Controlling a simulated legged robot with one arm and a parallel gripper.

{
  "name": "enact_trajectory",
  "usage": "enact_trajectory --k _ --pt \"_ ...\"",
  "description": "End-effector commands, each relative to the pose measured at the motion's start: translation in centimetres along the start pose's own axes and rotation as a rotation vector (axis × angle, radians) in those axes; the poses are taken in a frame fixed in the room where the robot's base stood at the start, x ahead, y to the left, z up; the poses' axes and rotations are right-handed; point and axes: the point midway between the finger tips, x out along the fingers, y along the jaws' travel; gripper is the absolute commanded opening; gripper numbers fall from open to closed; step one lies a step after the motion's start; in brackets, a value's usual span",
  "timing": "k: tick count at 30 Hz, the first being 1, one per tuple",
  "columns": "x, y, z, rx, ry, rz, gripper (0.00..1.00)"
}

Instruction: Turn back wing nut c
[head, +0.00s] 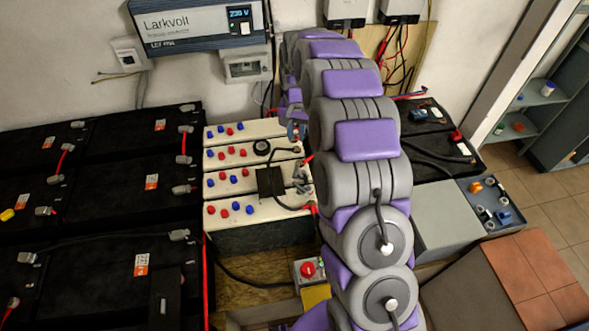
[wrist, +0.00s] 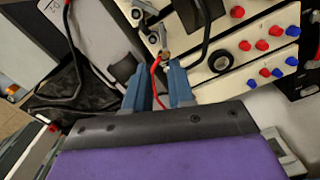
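My gripper (wrist: 158,72) has two blue fingers, seen in the wrist view with a clear gap between them. A red cable shows through the gap and ends at a small brass-coloured terminal fitting (wrist: 165,57) just beyond the fingertips. Silver terminal hardware (wrist: 153,37) lies a little past it, at the edge of the white-topped batteries (wrist: 215,88). No letter marks are readable, so I cannot tell which piece is wing nut c. In the head view my arm reaches to the back of the white-topped batteries (head: 262,212) and hides much of their right ends.
Large black batteries (head: 110,225) fill the left. A Larkvolt charger (head: 195,22) hangs on the wall. Loose black and red cables run near the gripper. A grey tray (head: 465,205) with small parts stands at right. Tiled floor (head: 560,200) is open at far right.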

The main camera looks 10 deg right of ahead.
Motion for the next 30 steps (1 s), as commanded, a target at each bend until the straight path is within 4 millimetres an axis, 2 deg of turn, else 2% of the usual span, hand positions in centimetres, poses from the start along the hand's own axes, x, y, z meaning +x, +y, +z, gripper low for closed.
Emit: enact_trajectory --k 1,4,11,30 --pt "0.9 -0.2 -0.7 0.008 0.003 0.001 0.23" --pt "1.7 -0.5 -1.5 0.020 0.010 0.003 0.23" --pt "3.3 -0.6 -1.8 0.025 0.013 0.004 0.23" --pt "15.6 -0.6 -1.9 0.025 0.012 0.004 0.23"
